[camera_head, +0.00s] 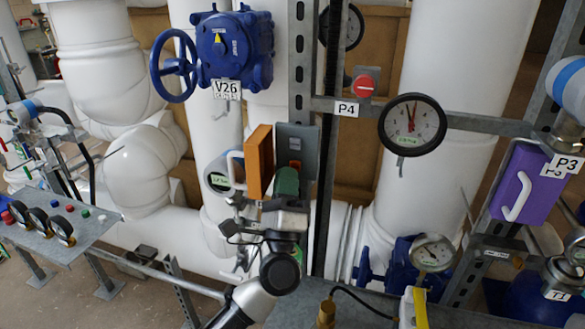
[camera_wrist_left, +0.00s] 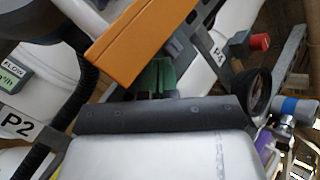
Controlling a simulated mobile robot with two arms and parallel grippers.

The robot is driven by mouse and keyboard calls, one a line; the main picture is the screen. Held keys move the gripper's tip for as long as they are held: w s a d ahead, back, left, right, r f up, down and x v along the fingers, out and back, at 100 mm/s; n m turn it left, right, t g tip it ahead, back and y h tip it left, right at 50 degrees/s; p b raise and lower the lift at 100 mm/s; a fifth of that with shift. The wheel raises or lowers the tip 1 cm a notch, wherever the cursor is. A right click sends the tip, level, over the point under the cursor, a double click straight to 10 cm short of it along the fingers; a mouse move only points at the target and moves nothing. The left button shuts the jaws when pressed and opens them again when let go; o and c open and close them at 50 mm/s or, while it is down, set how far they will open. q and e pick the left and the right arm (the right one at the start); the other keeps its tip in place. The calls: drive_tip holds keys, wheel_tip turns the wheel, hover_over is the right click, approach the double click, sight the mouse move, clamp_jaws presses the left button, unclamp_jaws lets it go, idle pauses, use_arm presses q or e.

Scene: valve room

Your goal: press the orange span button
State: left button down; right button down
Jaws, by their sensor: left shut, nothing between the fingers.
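An orange cover (camera_head: 259,162) with a white handle stands swung out at the left of a grey box (camera_head: 297,147) on the metal post. A small reddish spot shows on the grey box just above my fingertips; I cannot tell whether it is the span button. My left gripper (camera_head: 287,182) has green fingers, shut and empty, in front of the lower part of the box, right of the cover. In the left wrist view, the green fingers (camera_wrist_left: 157,78) lie just below the orange cover (camera_wrist_left: 142,40). I cannot tell whether they touch anything. My right gripper is not in view.
A blue valve (camera_head: 235,50) labelled V26 is above left. A gauge (camera_head: 412,124) and a red knob (camera_head: 366,86) above the P4 label are to the right. A purple cover (camera_head: 518,185) is farther right. A bench (camera_head: 50,215) with knobs stands at the left.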

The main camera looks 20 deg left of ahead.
use_arm(q)
drive_tip(key=shift+s+d+f, duration=0.1)
drive_tip(key=shift+d, duration=0.1)
drive_tip(key=shift+s, duration=2.45)
